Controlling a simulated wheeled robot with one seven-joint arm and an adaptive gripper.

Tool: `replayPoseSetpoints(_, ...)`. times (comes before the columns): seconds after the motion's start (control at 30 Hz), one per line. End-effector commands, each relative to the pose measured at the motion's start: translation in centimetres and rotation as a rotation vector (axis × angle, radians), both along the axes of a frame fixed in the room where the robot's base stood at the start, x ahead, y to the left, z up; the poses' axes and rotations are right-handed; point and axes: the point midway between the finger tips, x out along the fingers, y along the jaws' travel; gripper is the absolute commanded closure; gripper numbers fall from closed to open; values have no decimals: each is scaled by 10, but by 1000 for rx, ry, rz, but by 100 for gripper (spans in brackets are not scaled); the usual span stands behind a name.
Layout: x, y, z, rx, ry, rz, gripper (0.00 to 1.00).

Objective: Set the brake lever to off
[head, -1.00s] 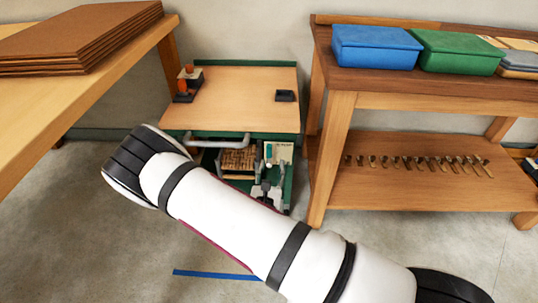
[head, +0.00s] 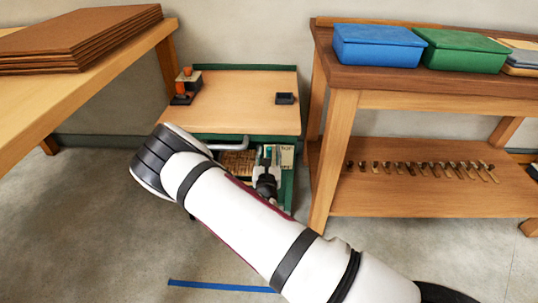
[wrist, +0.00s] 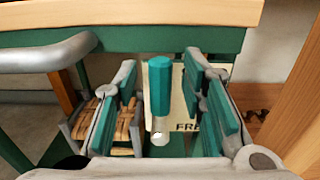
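The brake lever is an upright rod with a teal grip (wrist: 161,84), seen in the wrist view in front of a cream plate (wrist: 185,118) with partly hidden lettering starting "FR". My gripper (wrist: 162,74) is open, with teal-padded fingers left and right of the grip. Gaps show on both sides, so the fingers do not appear to touch it. In the head view my gripper (head: 267,170) is at the cart's front right, below the top edge. The lever is mostly hidden there, with a small bit of teal showing. The lower part of the lever is hard to make out.
The cart (head: 240,98) has a wooden top with an orange-handled device (head: 185,84) and a small black tray (head: 284,98). A grey push bar (wrist: 48,54) and a slatted basket (wrist: 112,128) are left of my gripper. A wooden bench (head: 340,125) stands close on the right.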

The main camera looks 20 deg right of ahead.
Motion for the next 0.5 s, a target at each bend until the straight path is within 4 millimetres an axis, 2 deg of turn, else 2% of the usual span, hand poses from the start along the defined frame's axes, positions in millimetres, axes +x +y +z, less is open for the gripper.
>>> replayPoseSetpoints(0.17, 12, -4, 0, 1, 0, -1, 62)
replayPoseSetpoints(0.47, 13, -4, 1, 0, 0, 0, 62)
replayPoseSetpoints(0.5, 13, -4, 1, 0, 0, 0, 69)
